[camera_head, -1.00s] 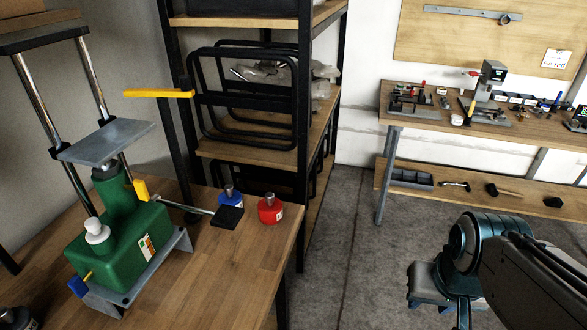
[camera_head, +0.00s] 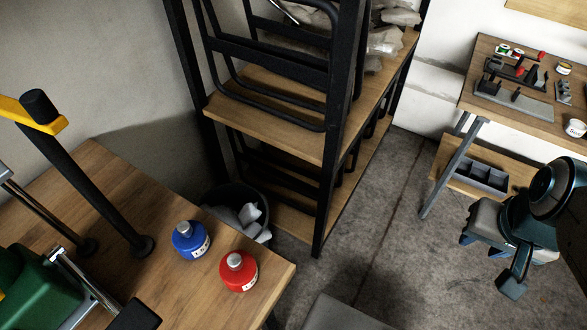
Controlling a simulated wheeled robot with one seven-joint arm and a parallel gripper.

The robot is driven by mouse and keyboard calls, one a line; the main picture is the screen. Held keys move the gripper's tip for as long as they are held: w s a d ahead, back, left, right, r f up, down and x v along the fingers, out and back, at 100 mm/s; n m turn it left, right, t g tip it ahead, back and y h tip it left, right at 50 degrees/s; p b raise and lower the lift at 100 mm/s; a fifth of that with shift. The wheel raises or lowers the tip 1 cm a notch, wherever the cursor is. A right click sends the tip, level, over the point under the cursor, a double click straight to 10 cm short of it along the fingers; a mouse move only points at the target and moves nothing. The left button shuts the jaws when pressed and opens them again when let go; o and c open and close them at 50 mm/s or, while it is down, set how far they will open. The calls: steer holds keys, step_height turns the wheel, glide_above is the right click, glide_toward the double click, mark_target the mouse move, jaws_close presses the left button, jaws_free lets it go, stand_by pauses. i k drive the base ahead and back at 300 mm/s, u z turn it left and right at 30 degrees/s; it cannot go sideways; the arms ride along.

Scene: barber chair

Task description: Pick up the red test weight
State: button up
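The red test weight (camera_head: 238,271) is a squat red bottle shape with a grey knob and a white label. It stands upright on the wooden table near its right corner. A blue weight (camera_head: 190,241) of the same shape stands just left of and behind it. My arm shows at the right edge, and what looks like my gripper (camera_head: 502,258) hangs over the floor, far to the right of the red weight and apart from it. Its fingers are too unclear to tell whether they are open. Nothing covers the red weight.
The green press (camera_head: 30,295) and its black-and-yellow lever (camera_head: 85,180) stand at the table's left. A black shelf rack (camera_head: 340,120) and a dark bin (camera_head: 237,205) stand behind the table. A workbench (camera_head: 520,110) is at upper right. Grey floor (camera_head: 375,240) is open between.

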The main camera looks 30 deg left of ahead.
mark_target(238, 271)
steer(key=i, duration=1.15)
steer(key=u, duration=3.55)
